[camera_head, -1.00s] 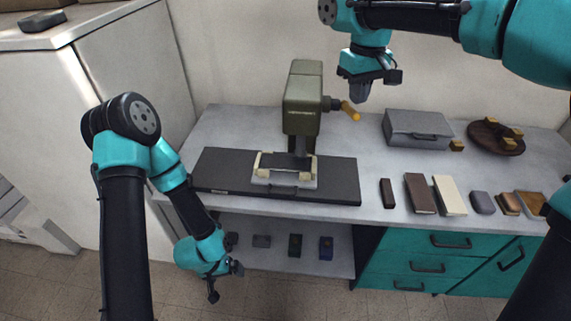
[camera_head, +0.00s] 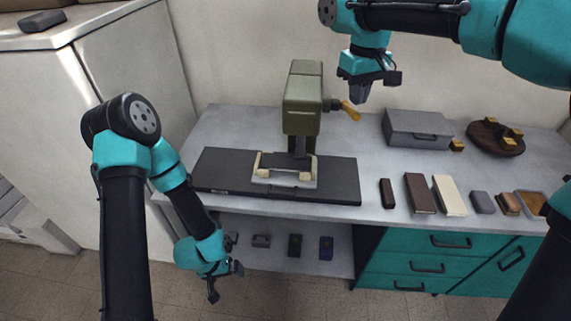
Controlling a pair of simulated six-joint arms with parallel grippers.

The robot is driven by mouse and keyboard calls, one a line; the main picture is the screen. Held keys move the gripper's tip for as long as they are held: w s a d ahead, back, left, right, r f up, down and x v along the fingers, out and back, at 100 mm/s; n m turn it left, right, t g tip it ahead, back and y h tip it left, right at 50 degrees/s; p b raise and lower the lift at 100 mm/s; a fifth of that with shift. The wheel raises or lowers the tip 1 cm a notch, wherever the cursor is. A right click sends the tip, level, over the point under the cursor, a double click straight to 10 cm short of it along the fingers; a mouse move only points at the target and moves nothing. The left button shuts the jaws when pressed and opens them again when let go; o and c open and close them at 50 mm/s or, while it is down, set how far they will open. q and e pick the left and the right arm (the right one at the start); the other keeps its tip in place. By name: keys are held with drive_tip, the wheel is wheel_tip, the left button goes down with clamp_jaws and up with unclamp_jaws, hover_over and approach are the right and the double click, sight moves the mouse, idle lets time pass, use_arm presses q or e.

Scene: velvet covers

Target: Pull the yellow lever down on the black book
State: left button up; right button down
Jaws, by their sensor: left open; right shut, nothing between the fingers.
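An olive-green press (camera_head: 303,105) stands on the counter with a yellow lever (camera_head: 350,110) on its right side. The lever points right and slightly down. Below the press head, a holder with cream corner pieces (camera_head: 265,162) sits on a dark base plate (camera_head: 336,183). I cannot make out the black book clearly in the holder. My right gripper (camera_head: 360,98) points down, shut and empty, just above the lever; I cannot tell whether it touches it. My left gripper (camera_head: 226,284) is open and empty, hanging low in front of the lower shelf.
A grey box (camera_head: 417,130) and a round brown tray (camera_head: 482,138) with several yellow blocks stand on the right. Several book-like blocks, including a brown one (camera_head: 420,193) and a cream one (camera_head: 449,196), line the counter's front. Small items sit on the lower shelf (camera_head: 343,262).

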sight(355, 115)
drive_tip(key=shift+f, duration=1.1)
drive_tip(key=shift+s+f, duration=0.25)
drive_tip(key=shift+f, duration=0.4)
drive_tip(key=shift+s+f, duration=0.2)
drive_tip(key=shift+f, duration=0.55)
drive_tip(key=shift+s+f, duration=0.2)
drive_tip(key=shift+f, duration=1.1)
wheel_tip(355, 115, down, 2)
drive_tip(key=shift+s+f, duration=0.1)
drive_tip(key=shift+f, duration=0.15)
